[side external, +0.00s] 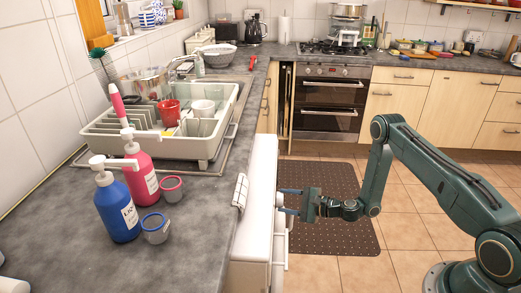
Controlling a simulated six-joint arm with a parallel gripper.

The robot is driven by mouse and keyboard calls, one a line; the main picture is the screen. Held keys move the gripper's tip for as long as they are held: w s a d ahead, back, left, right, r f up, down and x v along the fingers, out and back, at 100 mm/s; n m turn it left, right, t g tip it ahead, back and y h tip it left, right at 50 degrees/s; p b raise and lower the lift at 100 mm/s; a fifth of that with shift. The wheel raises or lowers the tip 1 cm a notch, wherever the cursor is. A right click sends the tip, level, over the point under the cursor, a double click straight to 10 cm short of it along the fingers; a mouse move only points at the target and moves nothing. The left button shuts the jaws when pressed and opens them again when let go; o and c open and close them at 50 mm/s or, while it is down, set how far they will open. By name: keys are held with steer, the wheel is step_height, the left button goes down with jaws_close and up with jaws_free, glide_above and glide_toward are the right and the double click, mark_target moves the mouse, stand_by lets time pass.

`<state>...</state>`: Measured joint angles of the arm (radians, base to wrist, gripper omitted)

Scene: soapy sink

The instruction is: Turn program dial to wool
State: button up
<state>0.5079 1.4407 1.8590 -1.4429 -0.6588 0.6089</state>
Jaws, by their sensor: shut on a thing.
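A white appliance (262,175) stands under the grey worktop, its front seen almost edge-on. The program dial (279,201) sticks out from the upper part of this front, small and pale. My gripper (287,201) reaches in from the right, level with the dial, and its fingers are shut on it. The fingers partly cover the dial. Its markings, including the wool position, and its pointer cannot be read from this side.
On the worktop (190,230) stand a blue pump bottle (117,212), a pink pump bottle (142,176) and two small cups. A dish rack (205,145) sits behind. A white cloth (240,190) hangs at the worktop edge. A dark mat (335,215) lies on the open tiled floor.

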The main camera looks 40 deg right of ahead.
stand_by(0.4)
steer(key=o, duration=1)
steer(key=shift+r, duration=0.1)
steer(key=shift+r, duration=9.9)
